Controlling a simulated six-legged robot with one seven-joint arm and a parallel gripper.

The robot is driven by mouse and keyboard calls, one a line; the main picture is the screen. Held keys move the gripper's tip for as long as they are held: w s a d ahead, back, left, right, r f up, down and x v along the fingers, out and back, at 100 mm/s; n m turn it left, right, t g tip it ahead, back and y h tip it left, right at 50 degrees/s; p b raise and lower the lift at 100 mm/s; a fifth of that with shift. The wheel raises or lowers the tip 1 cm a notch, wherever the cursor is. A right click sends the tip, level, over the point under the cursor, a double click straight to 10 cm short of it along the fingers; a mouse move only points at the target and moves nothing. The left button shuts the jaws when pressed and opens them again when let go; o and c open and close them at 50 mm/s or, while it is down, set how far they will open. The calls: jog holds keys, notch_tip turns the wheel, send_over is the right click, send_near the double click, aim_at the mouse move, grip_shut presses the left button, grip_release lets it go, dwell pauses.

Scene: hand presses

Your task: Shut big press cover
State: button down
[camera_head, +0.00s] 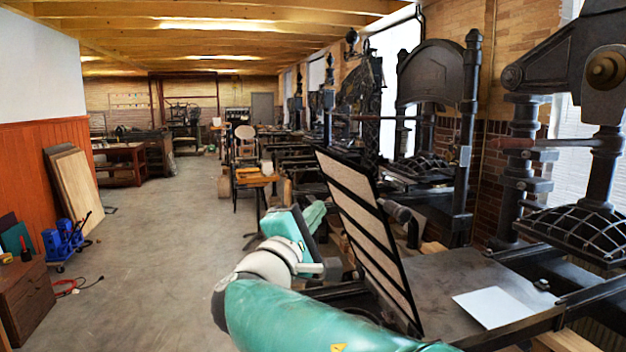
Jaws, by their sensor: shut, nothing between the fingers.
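The big press cover (352,205) is a black frame with pale panels. It stands raised, leaning back to the left from the edge of the flat metal press bed (428,283). A white sheet (493,307) lies on the bed. My teal and white arm enters at the bottom and bends up on the left of the cover. My gripper (316,214) is on the left of the cover, near its left side, with its end small and partly unclear. It is shut and empty. I cannot tell whether it touches the cover.
The heavy black press frame with its ribbed platen (580,228) stands at the right over the bed. More presses line the right wall behind. A wooden stool (255,180) stands beyond my arm. The concrete floor (165,235) at the left is mostly clear, with a blue trolley (65,240) there.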

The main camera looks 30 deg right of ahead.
send_near(360, 168)
jog(key=x, duration=0.5)
jog(key=shift+w+a+f, duration=0.1)
jog(key=shift+w+f, duration=0.1)
jog(key=shift+w, duration=0.25)
jog(key=shift+s+d+r, duration=0.15)
jog(key=shift+d, duration=0.3)
jog(key=shift+d+r, duration=0.1)
